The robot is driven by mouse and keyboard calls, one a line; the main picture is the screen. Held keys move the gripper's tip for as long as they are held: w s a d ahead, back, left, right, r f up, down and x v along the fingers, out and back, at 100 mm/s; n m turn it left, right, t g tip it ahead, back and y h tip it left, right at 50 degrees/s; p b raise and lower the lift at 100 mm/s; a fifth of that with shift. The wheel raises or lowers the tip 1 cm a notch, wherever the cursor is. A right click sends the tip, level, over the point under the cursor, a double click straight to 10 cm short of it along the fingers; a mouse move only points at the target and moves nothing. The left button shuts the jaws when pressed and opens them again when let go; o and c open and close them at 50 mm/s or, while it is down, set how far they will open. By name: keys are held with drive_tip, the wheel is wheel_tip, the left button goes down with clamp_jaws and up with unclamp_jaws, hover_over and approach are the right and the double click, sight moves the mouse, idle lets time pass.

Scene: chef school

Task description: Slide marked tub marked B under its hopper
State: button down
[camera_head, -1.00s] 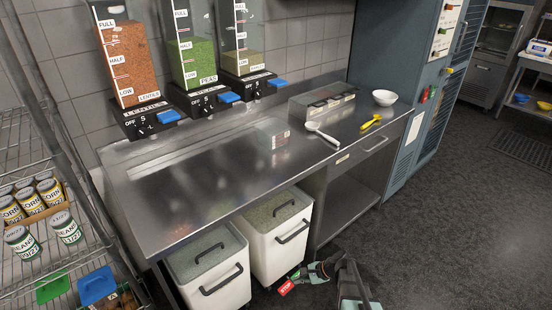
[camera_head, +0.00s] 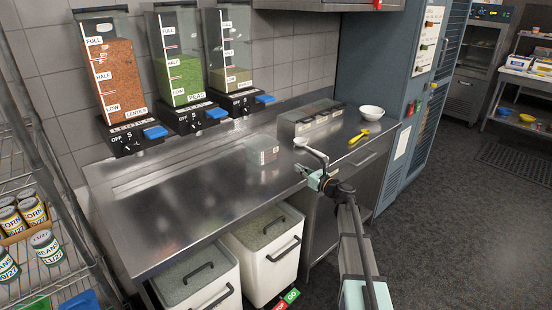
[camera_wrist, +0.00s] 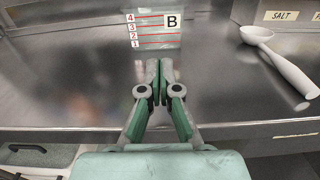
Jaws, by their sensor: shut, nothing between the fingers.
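The clear tub marked B (camera_head: 264,150) stands upright on the steel counter (camera_head: 190,195), right of and in front of the hoppers. In the wrist view the tub (camera_wrist: 148,33) shows a B label and red lines numbered 1 to 4. My gripper (camera_head: 318,178) is shut and empty near the counter's front edge. In the wrist view its fingertips (camera_wrist: 159,66) point at the tub, with a gap of bare counter between. The lentils hopper (camera_head: 110,75), peas hopper (camera_head: 180,75) and a third hopper (camera_head: 229,60) hang along the wall. The third one's name is unclear.
A white scoop (camera_head: 311,153) lies right of the tub; its handle end is near my gripper. A compartment box (camera_head: 310,117), white bowl (camera_head: 371,112) and yellow scoop (camera_head: 360,136) are farther right. The counter left of the tub is clear. White bins (camera_head: 263,262) stand below.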

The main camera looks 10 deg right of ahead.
drive_tip(key=shift+w+a, duration=0.3)
drive_tip(key=shift+a, duration=0.45)
drive_tip(key=p, duration=0.4)
approach(254, 145)
drive_tip(key=v, duration=0.5)
drive_tip(key=shift+s+d+r, duration=0.1)
drive_tip(key=shift+d+r, duration=0.05)
drive_tip(key=shift+r, duration=0.25)
drive_tip(key=shift+w+a+f+p, duration=0.1)
drive_tip(key=shift+w+a+p, duration=0.25)
drive_tip(key=shift+w+p, duration=0.1)
drive_tip(key=b+x, duration=0.3)
drive_tip(key=x, duration=0.9)
drive_tip(key=shift+s+f+b, duration=0.1)
drive_tip(key=shift+f+b, duration=0.1)
drive_tip(key=shift+b, duration=0.15)
drive_tip(key=shift+s+r, duration=0.1)
